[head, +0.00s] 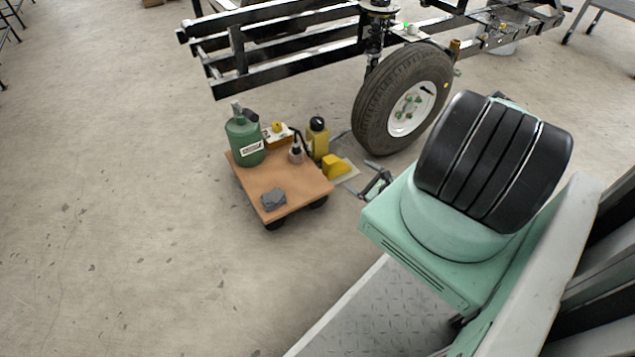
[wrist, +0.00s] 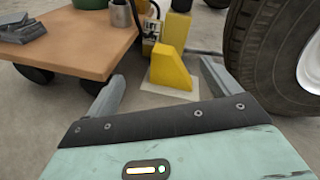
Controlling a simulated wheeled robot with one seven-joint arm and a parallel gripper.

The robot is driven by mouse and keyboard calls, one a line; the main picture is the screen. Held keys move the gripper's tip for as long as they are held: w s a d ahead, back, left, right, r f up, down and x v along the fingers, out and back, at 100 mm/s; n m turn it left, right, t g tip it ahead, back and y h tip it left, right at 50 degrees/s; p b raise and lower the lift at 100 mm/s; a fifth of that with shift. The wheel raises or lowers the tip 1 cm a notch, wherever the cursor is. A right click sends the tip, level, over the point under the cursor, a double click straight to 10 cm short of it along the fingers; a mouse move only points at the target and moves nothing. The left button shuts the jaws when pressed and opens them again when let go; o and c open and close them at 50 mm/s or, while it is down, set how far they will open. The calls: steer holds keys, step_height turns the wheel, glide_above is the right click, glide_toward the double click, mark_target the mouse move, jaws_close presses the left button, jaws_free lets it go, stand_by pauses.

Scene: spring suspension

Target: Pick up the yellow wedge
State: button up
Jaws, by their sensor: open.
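The yellow wedge (head: 337,167) stands on a pale flat plate on the floor, just right of the low wooden cart, in the head view. In the wrist view the yellow wedge (wrist: 172,68) stands ahead, with its sloped face to the right. My gripper (wrist: 160,84) is open, and its two grey fingers point toward the wedge, one on each side in the picture. It is empty; I cannot tell how far the fingertips are from the wedge. In the head view my gripper (head: 377,183) shows partly, below and right of the wedge.
The wooden cart (head: 305,186) carries a green jug (head: 243,140), a grey block (head: 273,199) and small containers. A yellow bottle (head: 318,142) stands behind the wedge. A tyred wheel (head: 400,100) under a black frame is to the right. The floor at left is clear.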

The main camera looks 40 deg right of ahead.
steer(key=m+h+b, duration=0.1)
steer(key=h, duration=0.1)
glide_toward(335, 165)
steer(key=b+x, duration=0.5)
steer(key=x, duration=0.1)
steer(key=shift+d+f+b, duration=0.1)
steer(key=shift+f+b, duration=0.2)
steer(key=shift+b, duration=0.1)
steer(key=shift+w, duration=0.4)
steer(key=shift+y, duration=0.4)
steer(key=b+x, duration=0.4)
steer(key=shift+w+f, duration=0.1)
steer(key=shift+f, duration=0.05)
steer(key=shift+w+d+b, duration=0.15)
steer(key=shift+w+b, duration=0.15)
steer(key=shift+w, duration=0.05)
steer(key=shift+r, duration=0.2)
steer(key=c, duration=1.3)
steer(key=shift+r, duration=0.15)
